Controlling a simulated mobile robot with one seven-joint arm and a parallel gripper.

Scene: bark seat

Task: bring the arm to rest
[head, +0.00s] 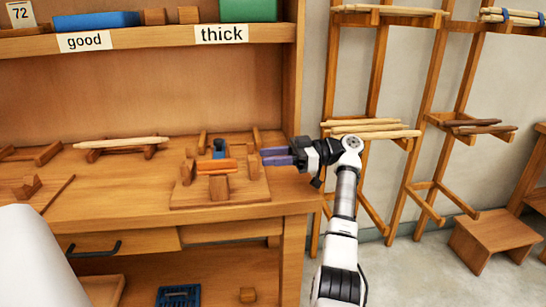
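My arm (344,205) reaches up from the bottom of the head view and bends left at its wrist. My gripper (264,156) has purple fingers that point left over the right end of the workbench (130,209). The two fingers look close together, and the gap between them is too small to judge. I see nothing clearly held. Just left of the fingertips is a wooden jig board (191,199) with upright blocks, an orange bar (217,166) and a small blue piece (219,149).
A pale stick (122,142) lies across wooden rests at the bench's left. A shelf (150,40) with "good" and "thick" labels runs above. At right, a wooden wall rack (385,70) holds pale and dark sticks. A low step stool (494,233) stands on the floor.

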